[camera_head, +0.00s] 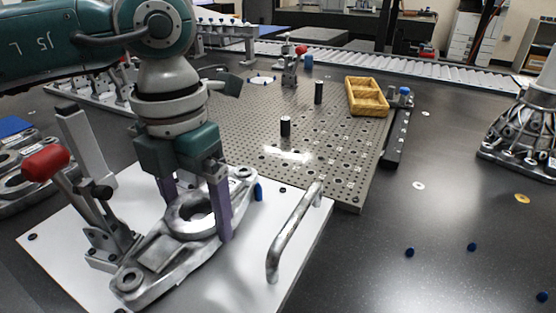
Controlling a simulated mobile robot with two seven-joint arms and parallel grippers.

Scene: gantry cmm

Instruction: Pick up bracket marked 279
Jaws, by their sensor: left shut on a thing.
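A grey metal bracket (160,254) with a large round ring in its middle and a smaller holed end at each tip lies on a white plate (255,281) at the lower left. No number can be read on it. My left gripper (196,212) comes down from above, its two purple fingers on either side of the bracket's ring, shut on it. The bracket appears to be at the plate's surface; whether it is lifted cannot be told. My right gripper is not in view.
A toggle clamp with a red knob (46,163) stands close left of the bracket. A bent metal handle (292,232) rises from the plate at right. Behind lies a perforated plate (240,117) with dark posts and a yellow tray (367,97). Another metal part (14,180) lies far left.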

